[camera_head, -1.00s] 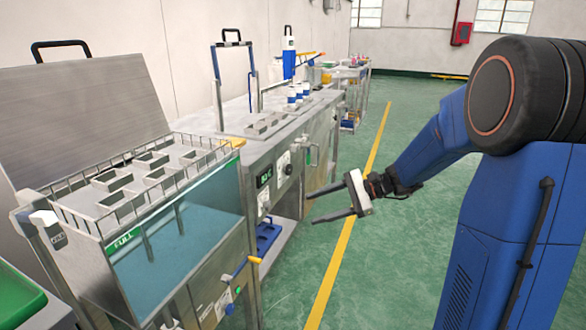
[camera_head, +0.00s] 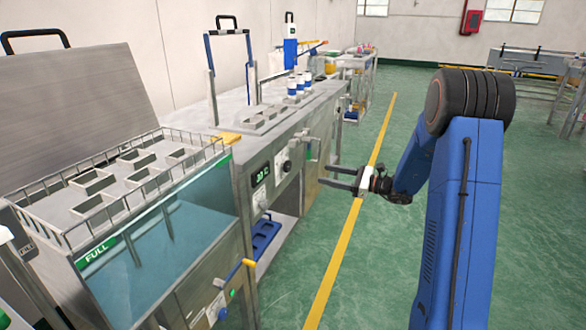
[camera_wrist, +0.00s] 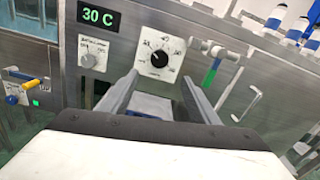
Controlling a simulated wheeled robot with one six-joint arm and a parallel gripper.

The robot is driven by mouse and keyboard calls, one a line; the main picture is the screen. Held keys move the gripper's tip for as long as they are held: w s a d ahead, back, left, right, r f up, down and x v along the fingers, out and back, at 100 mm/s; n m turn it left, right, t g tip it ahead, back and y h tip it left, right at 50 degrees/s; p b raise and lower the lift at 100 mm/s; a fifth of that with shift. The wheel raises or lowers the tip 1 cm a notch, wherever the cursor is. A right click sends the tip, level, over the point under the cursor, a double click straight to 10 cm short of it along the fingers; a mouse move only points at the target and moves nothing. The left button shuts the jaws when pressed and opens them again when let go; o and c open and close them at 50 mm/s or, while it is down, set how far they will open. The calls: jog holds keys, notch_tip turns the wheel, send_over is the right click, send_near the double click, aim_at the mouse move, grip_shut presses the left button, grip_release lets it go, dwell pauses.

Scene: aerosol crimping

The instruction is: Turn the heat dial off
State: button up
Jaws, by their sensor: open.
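A round dial (camera_wrist: 160,58) with a black knob and a numbered white scale sits on the steel front panel. It also shows in the head view (camera_head: 286,166). The print on both is too small to tell which is the heat dial. My gripper (camera_head: 328,175) is open and empty, apart from the panel. In the wrist view its fingertips (camera_wrist: 160,76) lie either side of and below the black-knob dial.
A glass-fronted water tank (camera_head: 165,255) marked FULL stands at the left. A lever with a green grip (camera_wrist: 211,72) and a metal handle (camera_wrist: 246,102) are right of the dials. Open green floor lies right of the bench.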

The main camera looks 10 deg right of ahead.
aim_at(289, 166)
jog(key=x, duration=1.4)
jog(key=shift+w+a, duration=0.2)
jog(key=shift+a, duration=0.15)
jog(key=c, duration=1)
